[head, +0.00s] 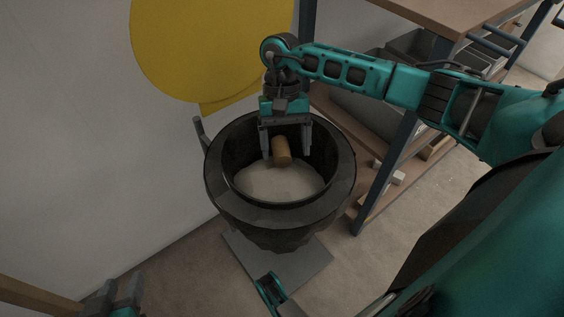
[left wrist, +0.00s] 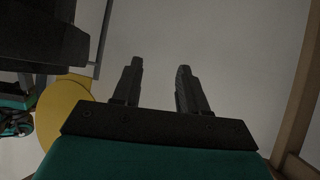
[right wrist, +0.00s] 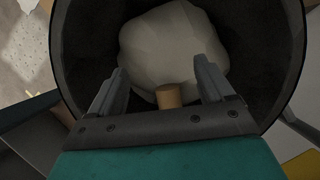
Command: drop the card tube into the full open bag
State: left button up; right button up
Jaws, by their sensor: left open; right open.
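The card tube (head: 283,150) is a short brown cylinder inside the mouth of the open bag (head: 219,182), which is black and round with a wide rim. Pale, lumpy contents (head: 275,183) show inside the bag. My right gripper (head: 286,156) points down into the mouth with its fingers open on either side of the tube. The right wrist view shows the tube (right wrist: 169,96) between the fingers, with a gap on each side, against the pale contents (right wrist: 172,45). Whether it rests on them is unclear. My left gripper (head: 122,291) is open and empty at the lower left.
The bag stands on a grey floor plate (head: 303,265). A shelf unit with a blue-grey post (head: 387,170) is close on its right. A yellow disc (head: 195,45) is on the wall behind. Floor at the front left is clear.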

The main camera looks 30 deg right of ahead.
pick_arm(q)
jog(key=shift+s+a+r+p, duration=0.1)
jog(key=shift+a+r+p, duration=0.35)
jog(key=shift+p, duration=0.65)
pick_arm(e)
jog(key=v, duration=1.3)
pick_arm(q)
jog(key=shift+s+d, duration=0.1)
pick_arm(e)
jog(key=shift+f, duration=0.15)
